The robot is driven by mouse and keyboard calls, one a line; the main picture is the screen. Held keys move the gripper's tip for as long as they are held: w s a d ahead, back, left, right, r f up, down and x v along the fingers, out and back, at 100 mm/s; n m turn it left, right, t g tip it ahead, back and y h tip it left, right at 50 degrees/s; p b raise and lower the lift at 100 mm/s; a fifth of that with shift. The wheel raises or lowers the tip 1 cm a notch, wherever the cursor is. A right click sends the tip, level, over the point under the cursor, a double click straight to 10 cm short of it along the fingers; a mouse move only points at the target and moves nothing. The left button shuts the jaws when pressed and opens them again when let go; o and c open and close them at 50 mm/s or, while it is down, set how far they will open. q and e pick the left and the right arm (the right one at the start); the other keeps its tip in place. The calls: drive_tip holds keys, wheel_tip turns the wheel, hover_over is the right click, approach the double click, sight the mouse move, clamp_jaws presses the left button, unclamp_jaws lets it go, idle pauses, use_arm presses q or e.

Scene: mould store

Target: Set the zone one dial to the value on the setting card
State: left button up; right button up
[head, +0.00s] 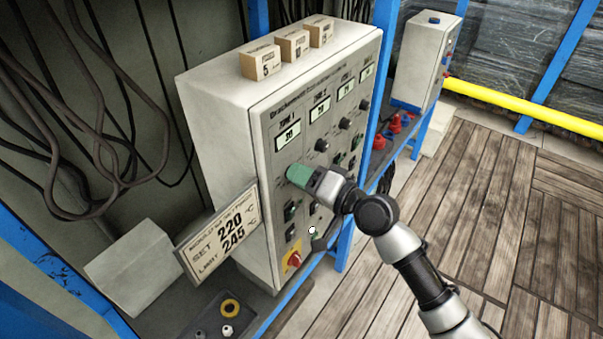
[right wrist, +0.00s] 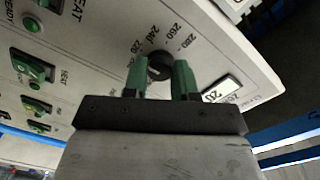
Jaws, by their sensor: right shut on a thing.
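The setting card (head: 222,232) leans at the panel's left side and reads SET 220 °C, LIMIT 245 °C. The zone one display (head: 288,135) shows a number that looks like 20. My right gripper (head: 299,174) reaches the panel below that display and hides the zone one dial in the head view. In the right wrist view, the green fingers (right wrist: 160,80) are shut on the sides of the black dial (right wrist: 159,66). Scale numbers 240, 260 and 280 show around it; its pointer is hard to make out. My left gripper is out of view.
The control cabinet (head: 222,110) has more dials and displays to the right, green switches below, and a red knob on yellow (head: 293,258) at the bottom. Several numbered blocks (head: 292,46) stand on top. A tray with rings (head: 228,310) lies below.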

drive_tip(key=shift+m, duration=0.3)
drive_tip(key=o, duration=0.9)
drive_tip(key=shift+o, duration=0.2)
drive_tip(key=b+v, duration=0.3)
drive_tip(key=v, duration=0.8)
drive_tip(key=shift+b, duration=0.3)
drive_tip(key=shift+w, duration=0.1)
